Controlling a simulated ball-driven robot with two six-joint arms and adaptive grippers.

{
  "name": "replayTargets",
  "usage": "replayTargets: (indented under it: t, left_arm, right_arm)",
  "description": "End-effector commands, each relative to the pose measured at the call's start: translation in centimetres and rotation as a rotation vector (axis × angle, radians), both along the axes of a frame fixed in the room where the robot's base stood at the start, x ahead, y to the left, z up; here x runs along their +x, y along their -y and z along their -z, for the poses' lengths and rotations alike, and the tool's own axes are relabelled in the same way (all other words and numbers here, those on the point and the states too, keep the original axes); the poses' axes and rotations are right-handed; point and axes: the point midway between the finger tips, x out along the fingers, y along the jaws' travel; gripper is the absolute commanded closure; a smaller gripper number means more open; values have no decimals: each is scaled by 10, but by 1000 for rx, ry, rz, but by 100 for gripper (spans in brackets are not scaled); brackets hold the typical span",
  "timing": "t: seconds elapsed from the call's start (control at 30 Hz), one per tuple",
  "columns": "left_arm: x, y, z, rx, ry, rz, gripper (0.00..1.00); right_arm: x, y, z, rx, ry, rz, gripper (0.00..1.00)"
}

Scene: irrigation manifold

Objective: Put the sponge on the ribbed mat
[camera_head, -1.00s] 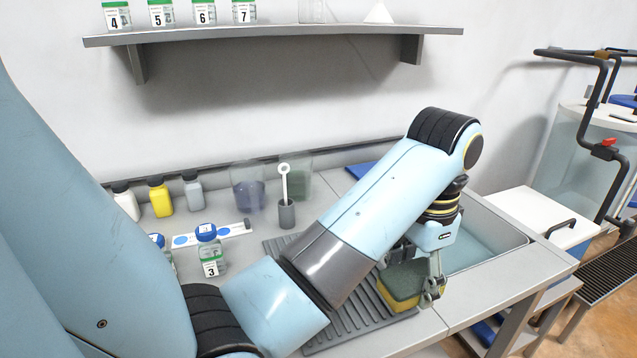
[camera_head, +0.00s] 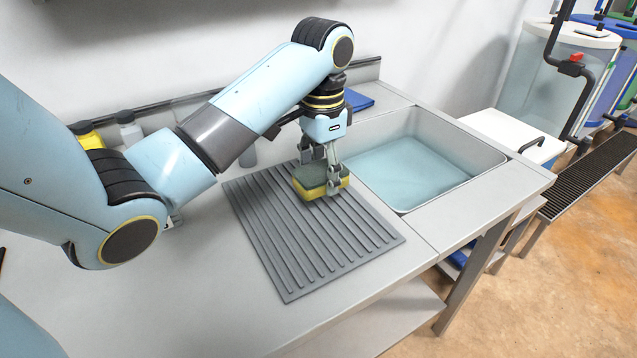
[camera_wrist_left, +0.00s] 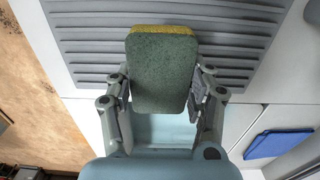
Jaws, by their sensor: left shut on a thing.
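The sponge (camera_head: 309,181), green on one face and yellow on the other, is between the fingers of my left gripper (camera_head: 322,177). In the left wrist view the sponge (camera_wrist_left: 162,75) shows its green face, with a finger on each side of the left gripper (camera_wrist_left: 160,95). The grey ribbed mat (camera_head: 310,240) lies on the counter left of the sink. The sponge is over the mat's far right part; I cannot tell whether it touches the mat. The mat also shows behind the sponge in the left wrist view (camera_wrist_left: 90,45). My right gripper is not in view.
A sink (camera_head: 410,165) with pale blue water is right of the mat. A blue item (camera_head: 357,100) lies on the counter behind. A yellow bottle (camera_head: 87,134) and a grey bottle (camera_head: 129,129) stand at the back left. The mat's front part is clear.

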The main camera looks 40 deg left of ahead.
Motion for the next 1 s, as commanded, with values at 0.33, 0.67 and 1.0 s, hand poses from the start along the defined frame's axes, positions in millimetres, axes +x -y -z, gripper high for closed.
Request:
replayTargets:
  t: [0.33,0.67,1.0]
  left_arm:
    - [0,-6,38,-2,-3,0,77]
    - [0,-7,44,0,0,1,77]
    - [0,-7,46,0,0,1,24]
  right_arm:
    - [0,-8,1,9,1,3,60]
    - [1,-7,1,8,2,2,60]
    - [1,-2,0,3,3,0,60]
